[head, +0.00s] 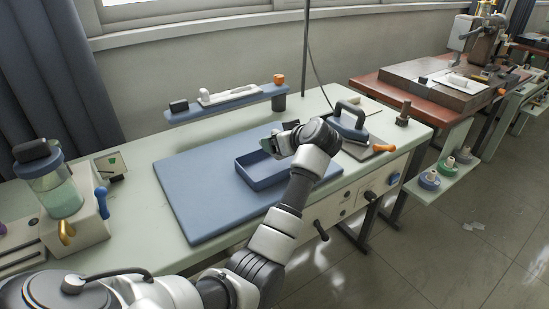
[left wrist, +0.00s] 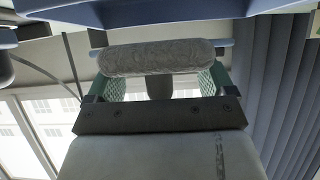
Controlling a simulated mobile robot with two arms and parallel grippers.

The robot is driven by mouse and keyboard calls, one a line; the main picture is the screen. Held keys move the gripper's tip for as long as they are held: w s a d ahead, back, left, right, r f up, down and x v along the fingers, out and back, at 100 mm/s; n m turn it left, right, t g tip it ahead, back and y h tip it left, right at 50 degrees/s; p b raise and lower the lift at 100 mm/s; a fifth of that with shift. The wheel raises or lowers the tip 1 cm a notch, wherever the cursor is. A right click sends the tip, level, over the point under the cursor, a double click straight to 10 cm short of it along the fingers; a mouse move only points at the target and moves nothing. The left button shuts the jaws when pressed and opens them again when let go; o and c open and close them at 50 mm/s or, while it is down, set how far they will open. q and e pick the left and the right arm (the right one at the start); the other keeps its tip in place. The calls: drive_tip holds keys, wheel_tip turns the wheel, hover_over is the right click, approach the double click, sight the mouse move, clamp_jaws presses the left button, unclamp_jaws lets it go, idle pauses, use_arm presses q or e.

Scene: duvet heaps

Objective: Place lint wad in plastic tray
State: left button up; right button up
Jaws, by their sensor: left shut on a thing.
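The plastic tray (head: 262,184) is a blue, open rectangular box on a blue pressing board in the middle of the bench. My left gripper (head: 271,146) is above the tray's far part in the head view. In the left wrist view, my left gripper (left wrist: 158,82) is shut on the lint wad (left wrist: 155,57), a grey, fuzzy roll lying crosswise between the green finger pads. The wad cannot be made out in the head view, where my gripper hides it. My arm also covers the tray's right part. My right gripper is not in view.
The blue board (head: 190,195) has bare room left of the tray. A blue iron (head: 349,120) stands to the right. A raised blue shelf (head: 225,103) with a white item runs behind. A machine with a clear jar (head: 55,190) stands at the left.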

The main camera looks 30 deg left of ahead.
sight(275, 168)
use_arm(q)
drive_tip(key=shift+s+a+f, duration=0.2)
drive_tip(key=shift+s+f, duration=0.1)
drive_tip(key=shift+s, duration=0.15)
drive_tip(key=shift+s+a+f, duration=0.2)
drive_tip(key=shift+s+f, duration=0.05)
drive_tip(key=shift+s, duration=0.15)
drive_tip(key=shift+s+f, duration=0.1)
drive_tip(key=shift+f, duration=0.15)
wheel_tip(275, 168, down, 4)
drive_tip(key=shift+r+b, duration=0.15)
drive_tip(key=shift+b, duration=0.3)
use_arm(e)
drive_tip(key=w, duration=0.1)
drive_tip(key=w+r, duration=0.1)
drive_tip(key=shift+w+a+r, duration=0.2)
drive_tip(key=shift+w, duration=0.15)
use_arm(q)
drive_tip(key=o, duration=0.7)
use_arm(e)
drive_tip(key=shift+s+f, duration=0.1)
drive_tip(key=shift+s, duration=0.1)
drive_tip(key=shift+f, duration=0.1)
